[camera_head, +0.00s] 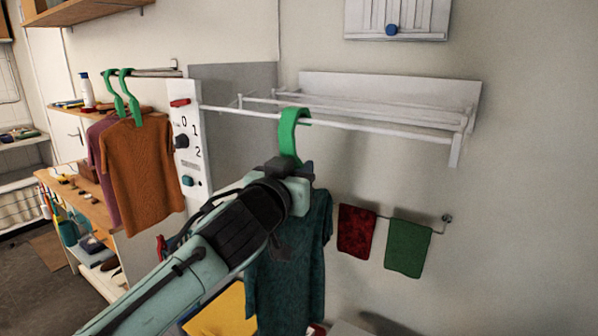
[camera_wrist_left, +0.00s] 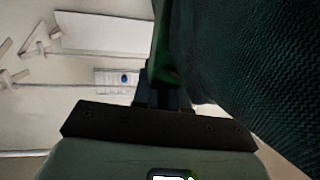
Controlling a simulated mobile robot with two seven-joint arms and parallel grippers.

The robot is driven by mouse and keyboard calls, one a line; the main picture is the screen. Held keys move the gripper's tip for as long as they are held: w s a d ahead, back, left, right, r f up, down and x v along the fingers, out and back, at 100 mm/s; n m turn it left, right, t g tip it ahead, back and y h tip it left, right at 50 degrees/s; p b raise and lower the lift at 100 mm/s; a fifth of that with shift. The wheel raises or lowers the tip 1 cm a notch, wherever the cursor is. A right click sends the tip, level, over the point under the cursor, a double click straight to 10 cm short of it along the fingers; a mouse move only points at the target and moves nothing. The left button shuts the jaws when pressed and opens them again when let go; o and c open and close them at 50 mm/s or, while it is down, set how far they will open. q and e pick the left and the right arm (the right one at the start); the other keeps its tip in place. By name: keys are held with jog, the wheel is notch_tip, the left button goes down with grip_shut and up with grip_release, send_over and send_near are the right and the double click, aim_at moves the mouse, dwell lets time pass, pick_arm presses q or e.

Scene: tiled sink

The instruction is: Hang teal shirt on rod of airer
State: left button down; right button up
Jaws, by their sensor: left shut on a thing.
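The teal shirt (camera_head: 313,250) hangs upright on a green hanger (camera_head: 290,130) and fills the right of the left wrist view (camera_wrist_left: 255,60). My left gripper (camera_head: 289,166) is shut on the hanger just below its hook, and my arm covers part of the shirt. The white airer (camera_head: 400,88) is fixed to the wall, with its front rod (camera_head: 385,129) running across. In the head view the hook overlaps the rod's left part. I cannot tell whether it is around the rod or in front of it. My right gripper is not in view.
An orange shirt (camera_head: 143,175) and a purple shirt (camera_head: 103,150) hang on another rail at left, beside a white panel with a dial (camera_head: 182,141). Red (camera_head: 356,231) and green cloths (camera_head: 407,247) hang below the airer. The rod's right part is bare.

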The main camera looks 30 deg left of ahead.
pick_arm(q)
jog(key=c, duration=1.1)
grip_release()
jog(key=shift+s, duration=0.15)
jog(key=shift+s, duration=0.35)
jog(key=s+d+b, duration=0.1)
jog(key=s+b, duration=0.2)
jog(key=s, duration=0.9)
jog(key=shift+s+d, duration=0.2)
jog(key=shift+d, duration=0.1)
